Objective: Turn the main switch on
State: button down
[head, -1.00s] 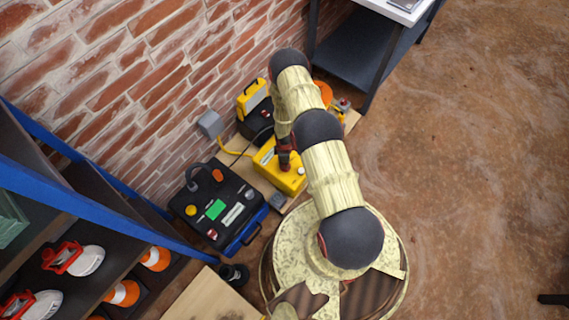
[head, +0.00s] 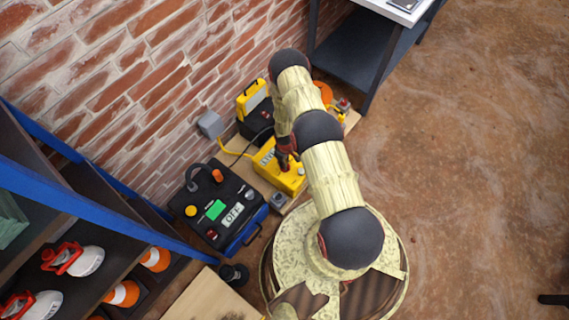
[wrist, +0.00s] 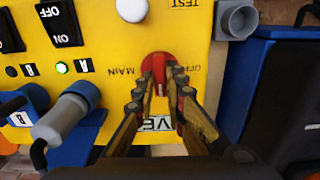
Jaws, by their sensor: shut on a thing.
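The main switch is a red knob (wrist: 158,61) on the yellow panel (wrist: 110,40) in the wrist view. The word MAIN is printed to its left and OFF to its right, both upside down. My gripper (wrist: 160,80) is shut on the red knob, a finger on either side. The fingers partly hide the knob, so I cannot tell its exact setting. In the head view the yellow box (head: 290,181) stands on the floor board by the wall, with my gripper (head: 287,157) at its top.
Blue and grey plugs (wrist: 62,118) stick out at the lower left. A black and blue case (head: 236,190) with a display reading OFF stands left of the yellow box. A shelf (head: 60,190) stands farther left; open floor lies right.

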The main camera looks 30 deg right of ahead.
dwell(0.4)
jog(key=c, duration=1.8)
grip_release()
jog(key=shift+c, duration=0.2)
jog(key=shift+r, duration=0.1)
notch_tip(320, 180, up, 12)
